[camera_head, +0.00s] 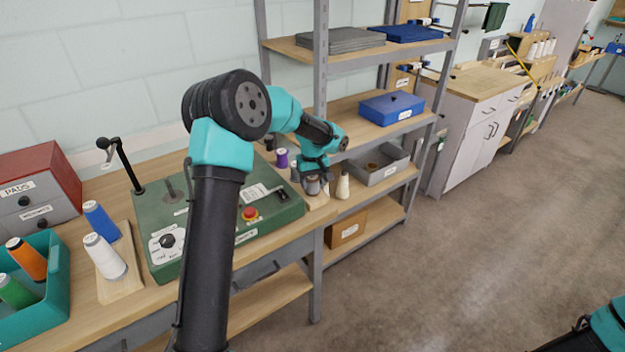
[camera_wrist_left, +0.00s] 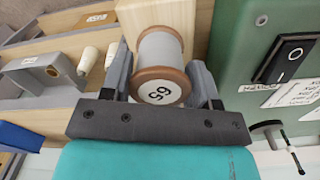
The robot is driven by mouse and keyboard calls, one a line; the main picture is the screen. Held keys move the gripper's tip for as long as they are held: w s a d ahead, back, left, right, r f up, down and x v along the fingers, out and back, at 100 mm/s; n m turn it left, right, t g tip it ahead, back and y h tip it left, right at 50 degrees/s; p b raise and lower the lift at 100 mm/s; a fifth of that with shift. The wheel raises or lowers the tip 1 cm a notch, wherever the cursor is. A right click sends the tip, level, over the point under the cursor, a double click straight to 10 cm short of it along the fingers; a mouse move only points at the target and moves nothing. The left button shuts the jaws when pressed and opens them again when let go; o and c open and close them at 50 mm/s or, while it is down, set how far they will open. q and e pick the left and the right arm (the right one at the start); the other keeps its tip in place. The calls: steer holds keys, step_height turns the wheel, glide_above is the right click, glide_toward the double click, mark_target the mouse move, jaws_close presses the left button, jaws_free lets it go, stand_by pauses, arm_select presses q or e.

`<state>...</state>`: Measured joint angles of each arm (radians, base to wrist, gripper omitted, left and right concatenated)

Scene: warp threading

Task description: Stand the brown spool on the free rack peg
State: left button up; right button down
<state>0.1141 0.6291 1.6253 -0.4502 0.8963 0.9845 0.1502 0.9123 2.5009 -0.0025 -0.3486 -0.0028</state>
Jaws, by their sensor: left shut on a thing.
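The brown spool (camera_wrist_left: 160,50) has brown flanges, a pale grey winding and a round number label on its near end. My left gripper (camera_wrist_left: 158,75) is shut around it, one finger on each side. In the head view my left gripper (camera_head: 316,174) is low at the right end of the bench, with the spool (camera_head: 313,187) partly hidden under it. A pale wooden rack board (camera_head: 319,201) lies below, with a purple spool (camera_head: 282,158) standing near its back. I cannot make out the free peg. My right gripper is out of view.
The green control box (camera_head: 170,208) with its switch (camera_wrist_left: 285,58) is close beside the gripper. A grey bin (camera_head: 382,165) and a cream cone (camera_head: 343,187) are to the right. The teal crate (camera_head: 62,300) is far left.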

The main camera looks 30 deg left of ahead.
arm_select(q)
steer(key=shift+f, duration=0.45)
steer(key=o, duration=0.9)
steer(key=shift+r, duration=0.1)
step_height(320, 180, up, 17)
steer(key=shift+r, duration=0.15)
stand_by(0.3)
stand_by(0.5)
